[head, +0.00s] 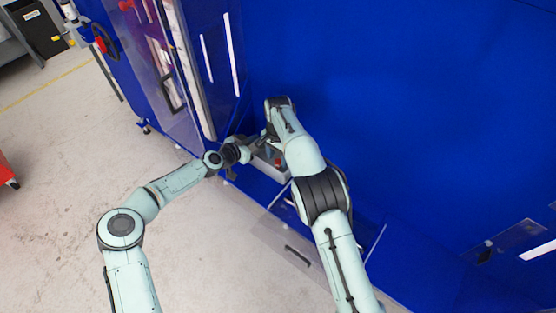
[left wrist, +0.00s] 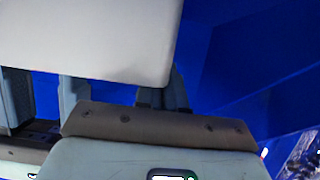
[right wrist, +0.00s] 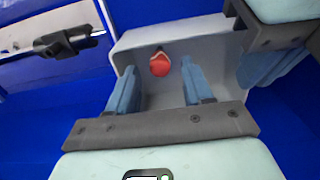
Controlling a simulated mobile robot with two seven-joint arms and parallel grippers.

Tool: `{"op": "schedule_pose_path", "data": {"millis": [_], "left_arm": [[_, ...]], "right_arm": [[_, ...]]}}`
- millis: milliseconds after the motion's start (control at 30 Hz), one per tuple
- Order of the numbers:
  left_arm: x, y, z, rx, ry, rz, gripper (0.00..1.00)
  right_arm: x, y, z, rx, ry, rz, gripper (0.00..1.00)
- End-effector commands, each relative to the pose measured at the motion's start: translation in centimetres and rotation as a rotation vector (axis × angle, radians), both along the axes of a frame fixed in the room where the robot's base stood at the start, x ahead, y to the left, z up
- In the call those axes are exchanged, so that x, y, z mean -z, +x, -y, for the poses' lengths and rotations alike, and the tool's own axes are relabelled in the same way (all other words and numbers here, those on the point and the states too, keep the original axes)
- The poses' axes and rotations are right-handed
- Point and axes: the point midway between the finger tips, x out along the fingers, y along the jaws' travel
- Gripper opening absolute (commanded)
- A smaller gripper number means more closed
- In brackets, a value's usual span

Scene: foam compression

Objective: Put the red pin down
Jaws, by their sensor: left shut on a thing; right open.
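The red pin (right wrist: 160,66) shows its rounded red end inside a light grey bin (right wrist: 205,32) in the right wrist view. A small red spot in the head view (head: 278,163) seems to be the same pin. My right gripper (right wrist: 158,68) is open, its two blue fingers reaching into the bin with the pin's end visible between their tips, not gripped. My left gripper (head: 254,148) is shut at the bin's side wall, apparently on its rim. In the left wrist view the pale grey bin (left wrist: 90,40) hides part of the left fingers.
A tall blue machine wall (head: 400,100) stands behind and to the right. A clear door with a dark handle (head: 298,256) is below the bin, and a black-handled panel (right wrist: 70,42) is left of it. Open floor (head: 70,160) lies at left.

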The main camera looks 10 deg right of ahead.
Motion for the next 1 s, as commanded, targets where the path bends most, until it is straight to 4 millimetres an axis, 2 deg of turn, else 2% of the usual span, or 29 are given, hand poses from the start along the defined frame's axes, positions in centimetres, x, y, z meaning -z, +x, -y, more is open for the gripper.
{"op": "schedule_pose_path", "data": {"millis": [33,200,400,600,933,1000], "left_arm": [[-0.1,0.0,0.0,0.0,-0.001,0.001,0.0],[-0.1,0.0,0.0,0.0,-0.001,0.001,0.0],[-0.1,0.0,0.0,0.0,-0.001,0.001,0.0],[-0.1,0.0,0.0,0.0,-0.001,0.001,0.0],[0.0,0.0,0.0,0.0,-0.001,0.001,0.0],[0.0,0.0,0.0,0.0,-0.001,0.001,0.25]], "right_arm": [[-1.3,0.1,0.0,-0.001,0.001,0.004,0.51],[-5.1,0.1,-0.1,0.0,0.002,0.005,0.51],[-8.3,0.1,0.0,0.0,-0.001,0.002,0.51],[-9.5,0.0,0.0,0.0,0.0,0.0,0.51],[-9.5,0.0,0.0,0.0,-0.001,-0.001,0.51],[-9.5,0.0,0.0,0.0,-0.001,-0.001,0.51]]}}
